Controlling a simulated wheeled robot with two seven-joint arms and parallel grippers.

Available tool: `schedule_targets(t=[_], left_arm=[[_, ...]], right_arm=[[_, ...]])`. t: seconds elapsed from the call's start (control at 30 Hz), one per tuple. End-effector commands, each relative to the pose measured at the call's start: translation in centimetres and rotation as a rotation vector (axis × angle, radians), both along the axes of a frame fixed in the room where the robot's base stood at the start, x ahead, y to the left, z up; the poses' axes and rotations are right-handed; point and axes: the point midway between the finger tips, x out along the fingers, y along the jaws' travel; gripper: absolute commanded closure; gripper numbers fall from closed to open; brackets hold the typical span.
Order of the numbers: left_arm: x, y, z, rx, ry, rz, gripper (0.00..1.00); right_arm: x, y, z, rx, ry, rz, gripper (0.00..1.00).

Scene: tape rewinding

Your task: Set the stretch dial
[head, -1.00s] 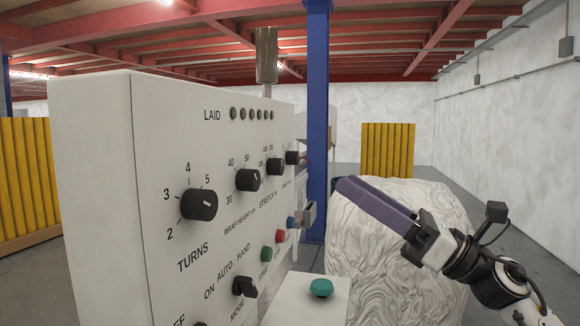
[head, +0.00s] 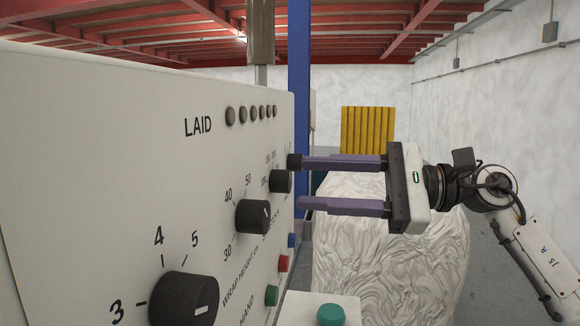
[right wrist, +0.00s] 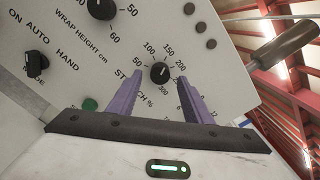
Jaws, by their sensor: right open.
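The stretch dial (head: 281,181) is a black round knob on the white control panel (head: 120,150). In the right wrist view the stretch dial (right wrist: 159,72) has a scale of numbers from 50 to 300 around it, and its small white mark seems to point to the upper right; the exact value is too small to tell. My right gripper (head: 300,182) is open, its two purple fingers pointing at the panel. In the right wrist view its fingertips (right wrist: 161,78) lie on either side of the dial; I cannot tell whether they touch it. My left gripper is out of view.
Another knob (head: 294,161) is close by the upper finger. The wrap height knob (head: 253,216) and turns knob (head: 183,300) are nearer. Green (head: 271,296), red (head: 283,263) and blue buttons sit below. A white wrapped bulk (head: 390,265) stands under my right gripper.

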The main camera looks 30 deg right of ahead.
Motion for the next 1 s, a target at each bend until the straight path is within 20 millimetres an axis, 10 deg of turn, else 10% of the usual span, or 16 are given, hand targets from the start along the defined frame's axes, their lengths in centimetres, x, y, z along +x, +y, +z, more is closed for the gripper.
schedule_targets(t=[0.53,0.8,1.0], left_arm=[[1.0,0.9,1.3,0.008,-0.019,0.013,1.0],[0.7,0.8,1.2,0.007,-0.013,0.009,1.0],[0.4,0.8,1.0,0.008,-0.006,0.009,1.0]], right_arm=[[0.4,1.8,0.0,0.002,-0.001,-0.011,0.55],[0.4,1.8,0.0,0.002,-0.001,-0.011,0.96],[0.4,1.8,0.0,0.009,0.011,-0.011,0.96]])
